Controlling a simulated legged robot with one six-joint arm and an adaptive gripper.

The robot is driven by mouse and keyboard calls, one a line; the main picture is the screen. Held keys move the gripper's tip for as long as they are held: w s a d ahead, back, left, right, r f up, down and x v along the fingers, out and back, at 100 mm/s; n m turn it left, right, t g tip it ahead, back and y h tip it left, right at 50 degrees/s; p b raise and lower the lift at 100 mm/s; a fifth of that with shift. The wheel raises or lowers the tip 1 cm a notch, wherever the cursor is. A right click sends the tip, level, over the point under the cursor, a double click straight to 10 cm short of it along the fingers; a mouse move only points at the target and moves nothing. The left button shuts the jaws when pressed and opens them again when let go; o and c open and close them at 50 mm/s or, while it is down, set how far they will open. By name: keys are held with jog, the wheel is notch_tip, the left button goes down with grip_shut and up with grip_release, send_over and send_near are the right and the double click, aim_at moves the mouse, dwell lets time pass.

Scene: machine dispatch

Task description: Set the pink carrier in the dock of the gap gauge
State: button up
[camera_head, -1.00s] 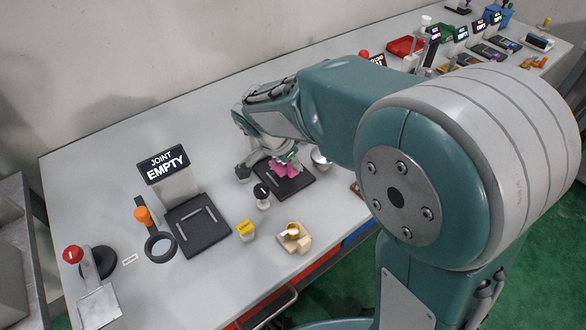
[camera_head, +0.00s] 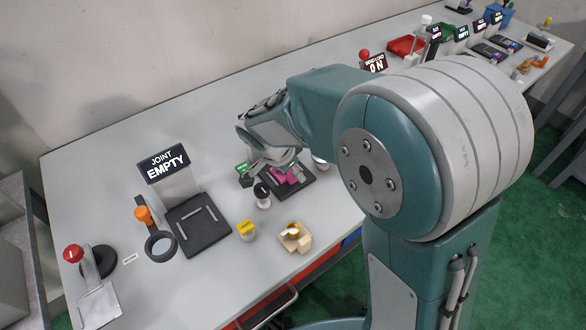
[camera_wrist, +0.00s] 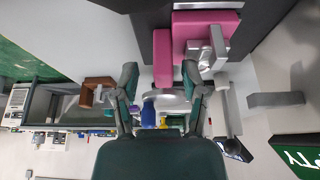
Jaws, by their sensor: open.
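The pink carrier (camera_head: 283,177) sits on a black dock plate (camera_head: 302,187) near the middle of the bench, partly hidden by my gripper (camera_head: 262,172). In the wrist view the carrier (camera_wrist: 205,36) is at the top, with a grey metal part on it, over the dark plate (camera_wrist: 262,18). My gripper (camera_wrist: 163,92) is open there, its two fingers apart with nothing between them; the carrier lies beyond the fingertips. A small green-lit sign (camera_head: 243,168) stands beside this dock, and in the wrist view its screen (camera_wrist: 298,156) ends in "PTY". No gauge name is readable on it.
A second dock (camera_head: 197,226) with a "JOINT EMPTY" sign (camera_head: 165,164) stands at left. A black-topped knob (camera_head: 262,195), a yellow block (camera_head: 246,230) and a wooden block (camera_head: 294,237) stand in front of the carrier. The bench's back left is clear.

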jog(key=v, duration=1.2)
jog(key=s+d+r+n+t+y, duration=0.3)
jog(key=s+d+n, duration=0.8)
jog(key=s+d, duration=0.5)
jog(key=shift+s+d+r+y, duration=0.2)
jog(key=shift+d+r+y, duration=0.05)
jog(key=shift+r+y, duration=0.15)
dwell(1.1)
